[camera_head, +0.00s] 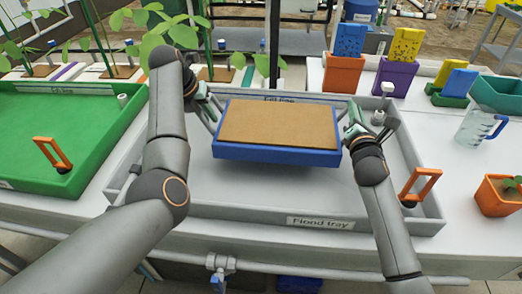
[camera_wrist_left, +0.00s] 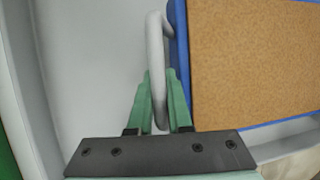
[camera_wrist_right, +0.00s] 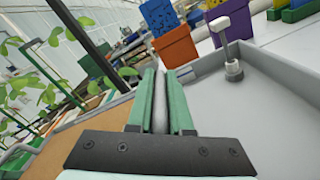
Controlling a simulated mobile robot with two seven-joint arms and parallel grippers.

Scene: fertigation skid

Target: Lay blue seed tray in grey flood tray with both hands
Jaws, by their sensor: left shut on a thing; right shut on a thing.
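The blue seed tray (camera_head: 277,155), filled with brown soil, is level between my two grippers, inside the outline of the grey flood tray (camera_head: 240,196). A dark shadow under it suggests it hangs a little above the flood tray's floor. My left gripper (camera_head: 208,98) is shut on the seed tray's pale left handle, seen closely in the left wrist view (camera_wrist_left: 156,75).
A green tray (camera_head: 60,125) with an orange handle (camera_head: 52,154) lies at the left. Another orange handle (camera_head: 420,186) stands at the flood tray's right wall. A clear jug (camera_head: 480,125), potted seedling (camera_head: 497,195) and coloured pots (camera_head: 343,73) are at the right. Leafy plants stand behind.

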